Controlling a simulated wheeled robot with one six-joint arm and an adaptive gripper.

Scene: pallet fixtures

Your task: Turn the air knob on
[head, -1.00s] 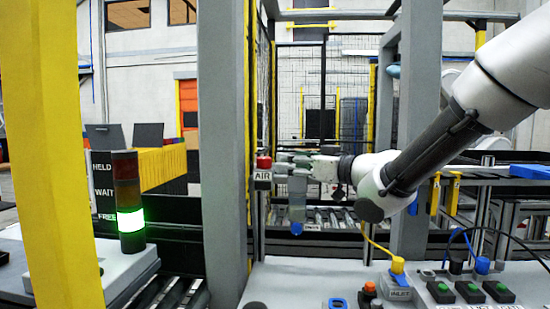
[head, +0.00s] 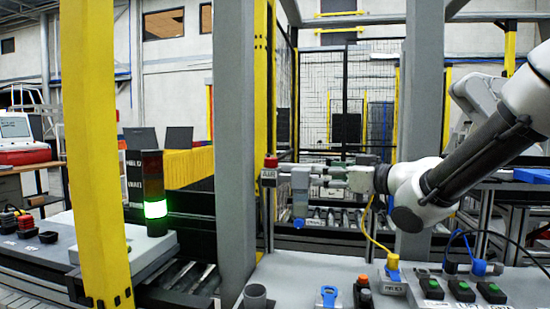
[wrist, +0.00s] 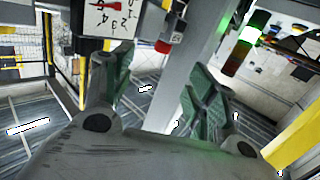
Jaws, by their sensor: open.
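The red air knob (head: 270,161) sits above a white AIR label (head: 268,176) by the grey post in the head view. A grey unit with a blue lower end (head: 299,190) hangs just right of it. My gripper (head: 314,175) is to the right of the knob, pointing left at about its height, apart from it. In the wrist view the two green-padded fingers (wrist: 160,64) are spread open with nothing held. A red part (wrist: 162,46), likely the knob, shows beyond and between the fingertips. A white dial with numbers and a red needle (wrist: 106,18) is beside it.
A grey post (head: 234,130) and a yellow post (head: 95,160) stand to the left. A stack light (head: 154,195) glows green. The panel below holds a yellow hose fitting (head: 392,266) and green buttons (head: 460,287).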

